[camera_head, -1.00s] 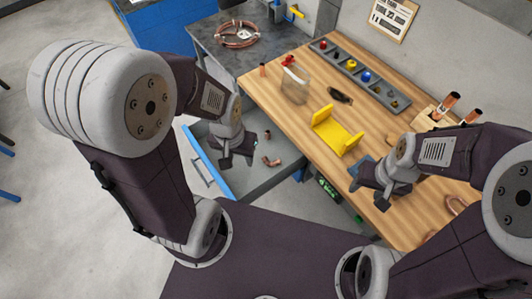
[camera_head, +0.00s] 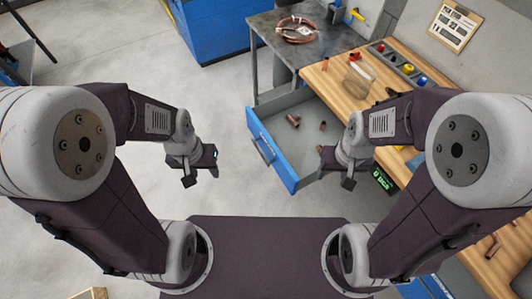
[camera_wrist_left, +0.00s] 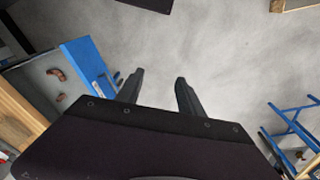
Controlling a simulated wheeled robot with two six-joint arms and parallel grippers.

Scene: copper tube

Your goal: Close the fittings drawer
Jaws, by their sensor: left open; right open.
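The fittings drawer (camera_head: 272,152) is pulled out from under the wooden workbench, with a blue front panel and a bar handle (camera_head: 263,150) facing left. Copper fittings (camera_head: 293,121) lie inside it. My left gripper (camera_head: 202,169) is open and empty, left of the drawer front and apart from it. In the left wrist view, the open fingers (camera_wrist_left: 160,92) point over bare floor, with the blue drawer front (camera_wrist_left: 88,72) to their left. My right gripper (camera_head: 336,168) is open near the drawer's right side; whether it touches the drawer cannot be told.
A grey metal table (camera_head: 270,42) with a copper coil (camera_head: 297,30) stands behind. A blue cabinet (camera_head: 215,45) is at the back. Floor left of the drawer is clear.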

